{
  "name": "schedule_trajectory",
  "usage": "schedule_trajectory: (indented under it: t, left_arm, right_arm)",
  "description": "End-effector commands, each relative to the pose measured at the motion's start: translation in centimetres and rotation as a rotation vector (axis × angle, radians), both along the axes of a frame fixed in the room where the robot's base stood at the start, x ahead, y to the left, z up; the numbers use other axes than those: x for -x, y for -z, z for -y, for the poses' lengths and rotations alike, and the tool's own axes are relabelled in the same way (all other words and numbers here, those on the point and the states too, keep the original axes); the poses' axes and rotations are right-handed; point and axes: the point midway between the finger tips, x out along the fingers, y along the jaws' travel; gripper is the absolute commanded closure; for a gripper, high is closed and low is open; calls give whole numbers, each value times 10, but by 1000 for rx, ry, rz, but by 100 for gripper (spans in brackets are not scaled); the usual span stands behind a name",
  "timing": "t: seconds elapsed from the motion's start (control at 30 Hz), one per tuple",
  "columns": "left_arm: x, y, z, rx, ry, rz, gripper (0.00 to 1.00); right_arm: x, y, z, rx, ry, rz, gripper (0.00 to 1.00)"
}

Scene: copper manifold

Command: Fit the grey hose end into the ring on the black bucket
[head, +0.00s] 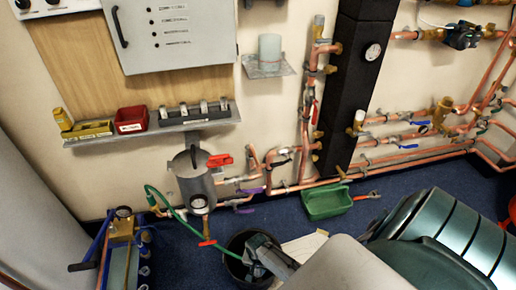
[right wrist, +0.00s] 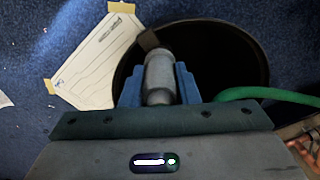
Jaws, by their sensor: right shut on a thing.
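The black bucket (head: 234,246) stands on the blue floor at the bottom middle of the head view. My right gripper (head: 256,262) reaches down over it. In the right wrist view, its blue fingers are shut on the grey hose end (right wrist: 159,78), a short ribbed cylinder. The hose end points at the far left part of the bucket (right wrist: 225,60) rim. A small brown-grey tab (right wrist: 148,40) shows there just past its tip; it may be part of the ring, which I cannot make out. I cannot tell whether they touch. My left gripper is out of view.
A green hose (head: 181,212) runs from the grey vessel (head: 195,180) to the bucket. A taped paper sheet (right wrist: 98,62) lies on the floor beside the bucket. A green tray (head: 326,203) lies by the wall pipes. A blue pipe unit (head: 121,255) stands at the left.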

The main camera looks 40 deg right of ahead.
Motion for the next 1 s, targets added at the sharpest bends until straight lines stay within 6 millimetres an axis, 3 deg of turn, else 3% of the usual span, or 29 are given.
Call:
schedule_trajectory:
  t: [0.8,0.83,0.93,1.0]
  left_arm:
    - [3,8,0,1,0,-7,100]
    - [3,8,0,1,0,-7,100]
    - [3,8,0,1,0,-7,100]
    - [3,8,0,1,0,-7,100]
  right_arm:
    - [0,11,0,0,0,0,97]
    - [0,11,0,0,0,0,66]
    - [0,11,0,0,0,0,46]
    - [0,11,0,0,0,0,46]
